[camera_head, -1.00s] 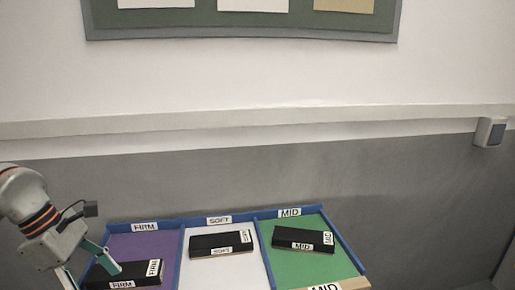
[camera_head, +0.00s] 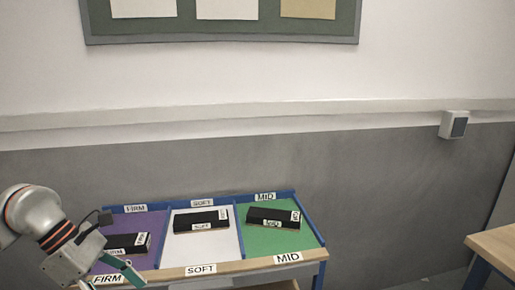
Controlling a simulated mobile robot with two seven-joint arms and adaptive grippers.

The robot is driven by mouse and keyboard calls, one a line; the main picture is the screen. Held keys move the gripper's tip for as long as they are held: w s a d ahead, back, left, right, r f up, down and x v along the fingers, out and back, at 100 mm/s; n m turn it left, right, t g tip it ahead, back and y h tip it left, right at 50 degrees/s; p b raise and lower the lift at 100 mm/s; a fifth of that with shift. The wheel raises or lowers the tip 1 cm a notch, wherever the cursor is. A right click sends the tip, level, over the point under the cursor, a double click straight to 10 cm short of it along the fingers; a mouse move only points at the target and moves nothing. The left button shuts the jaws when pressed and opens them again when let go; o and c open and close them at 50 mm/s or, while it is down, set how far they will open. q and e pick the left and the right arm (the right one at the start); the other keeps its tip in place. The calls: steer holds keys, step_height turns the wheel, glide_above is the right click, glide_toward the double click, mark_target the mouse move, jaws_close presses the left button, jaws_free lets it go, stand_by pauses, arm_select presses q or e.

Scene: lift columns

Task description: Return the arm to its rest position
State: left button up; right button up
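My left arm comes in at the lower left, and its gripper (camera_head: 113,283) has teal fingers spread apart with nothing seen between them. The gripper is over the front left of a blue-framed tray (camera_head: 241,262), by the front FIRM label (camera_head: 108,279). The lower fingertips are cut off by the picture edge. A black FIRM block (camera_head: 124,245) lies on the purple section, partly hidden by my arm. A black SOFT block (camera_head: 200,221) lies on the white section and a black MID block (camera_head: 272,217) on the green one. My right gripper is not in view.
A wooden table (camera_head: 497,247) stands at the right edge, with a floor gap between it and the tray stand. A grey wall (camera_head: 390,190) with a ledge (camera_head: 300,109) is behind. A switch box (camera_head: 453,125) and a framed board (camera_head: 270,30) are on the wall.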

arm_select(q)
steer(key=w+d+r+n+t+h, duration=0.2)
steer(key=d+n+t+h, duration=0.4)
steer(key=d+n+h, duration=0.85)
steer(key=w+a+f+n+t+y, duration=0.2)
steer(key=f+n+t+y, duration=0.35)
steer(key=f+n, duration=0.4)
steer(key=w+a+f+n+t+y, duration=0.1)
steer(key=f+n+t+y, duration=0.5)
steer(key=n, duration=0.6)
steer(key=s+a+f+n+g+y, duration=0.2)
steer(key=s+f+n, duration=0.3)
steer(key=f, duration=0.5)
steer(key=s+a+f+n+g+y, duration=0.1)
steer(key=s+f+n+g+y, duration=0.3)
steer(key=s+f, duration=0.4)
step_height(320, 180, down, 2)
steer(key=shift+s+a+f+n+g+y, duration=0.15)
steer(key=shift+a+n+g+y, duration=0.35)
steer(key=shift+n, duration=0.5)
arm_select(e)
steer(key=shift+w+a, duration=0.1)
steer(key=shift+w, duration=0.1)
arm_select(q)
steer(key=shift+d, duration=0.2)
